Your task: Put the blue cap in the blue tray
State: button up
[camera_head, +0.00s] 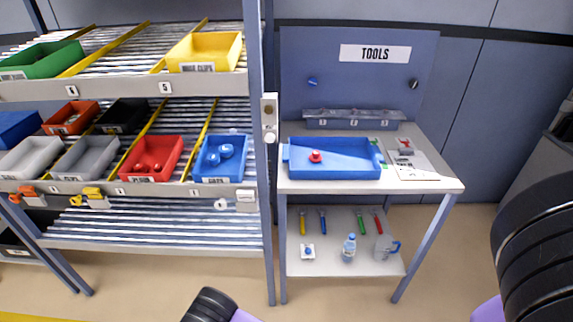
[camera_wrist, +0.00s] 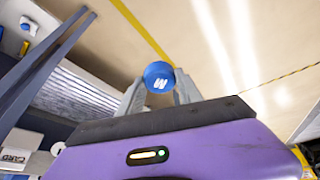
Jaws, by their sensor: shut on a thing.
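My gripper (camera_wrist: 159,90) shows in the wrist view, its two grey fingers shut on a round blue cap (camera_wrist: 159,76) with a white mark on its top. The cap is held up in the air, with floor behind it. The gripper and the held cap cannot be made out in the head view. A large blue tray (camera_head: 350,172) lies on the workbench in the head view, with a red cap (camera_head: 316,156) inside it. A smaller blue bin (camera_head: 221,180) on the shelf rack holds several blue caps.
The workbench (camera_head: 440,184) also bears a paper sheet at the right and a clear compartment holder (camera_head: 353,117) behind the tray. A red bin (camera_head: 152,178) sits beside the blue bin. A rack post (camera_head: 258,150) stands between rack and bench. Tools and a bottle (camera_head: 349,250) are on the lower shelf.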

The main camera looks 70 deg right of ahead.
aim_at(304, 160)
jog(key=k+z, duration=0.1)
jog(key=z, duration=0.35)
jog(key=k+z, duration=0.1)
jog(key=z, duration=0.3)
jog(key=k+l+z, duration=0.1)
jog(key=z, duration=0.35)
